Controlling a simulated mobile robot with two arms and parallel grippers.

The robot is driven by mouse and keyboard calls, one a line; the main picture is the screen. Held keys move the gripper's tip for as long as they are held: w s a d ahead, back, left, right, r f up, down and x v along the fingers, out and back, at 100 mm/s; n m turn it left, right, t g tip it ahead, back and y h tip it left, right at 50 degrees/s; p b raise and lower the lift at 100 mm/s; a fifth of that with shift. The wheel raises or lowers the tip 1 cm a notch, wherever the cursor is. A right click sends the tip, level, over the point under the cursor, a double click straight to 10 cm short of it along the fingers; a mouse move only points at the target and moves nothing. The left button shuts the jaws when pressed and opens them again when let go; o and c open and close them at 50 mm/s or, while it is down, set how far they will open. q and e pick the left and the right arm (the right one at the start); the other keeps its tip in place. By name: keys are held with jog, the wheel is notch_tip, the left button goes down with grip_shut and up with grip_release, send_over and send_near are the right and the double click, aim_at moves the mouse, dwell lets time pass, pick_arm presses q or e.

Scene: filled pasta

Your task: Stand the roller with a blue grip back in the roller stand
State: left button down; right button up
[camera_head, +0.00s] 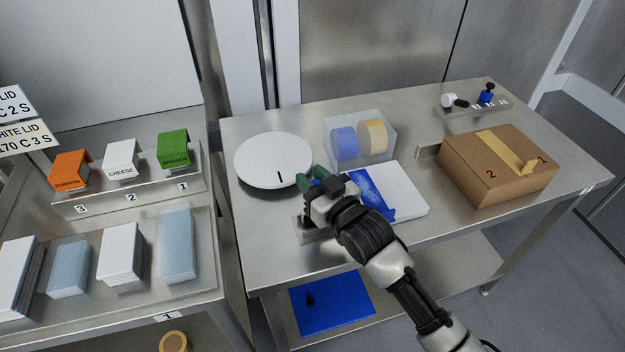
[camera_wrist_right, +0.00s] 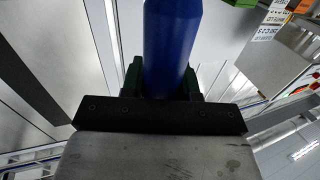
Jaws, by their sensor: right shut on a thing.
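My right gripper (camera_head: 318,178) is over the front left of the metal table. It is shut on a blue cylinder, the roller's blue grip (camera_wrist_right: 172,45), which stands out between its dark fingers in the right wrist view. In the head view only a small bit of blue shows between the fingers; the roller's other end is hidden. A small metal block (camera_head: 310,236), perhaps the roller stand, sits on the table just below the gripper and is partly hidden by it. I cannot tell whether the roller touches it. My left gripper is not in view.
A round white plate (camera_head: 272,160), a clear bin (camera_head: 388,140) with blue and tan rolls, and a white board (camera_head: 408,192) with a blue sheet lie around the gripper. A cardboard box (camera_head: 495,165) stands right, a small rack (camera_head: 470,107) behind it. Side shelving (camera_head: 130,203) is left.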

jog(key=shift+f, duration=0.65)
jog(key=o, duration=0.9)
jog(key=shift+o, duration=0.2)
jog(key=shift+d, duration=0.1)
jog(key=b+v, duration=0.1)
jog(key=v, duration=1.1)
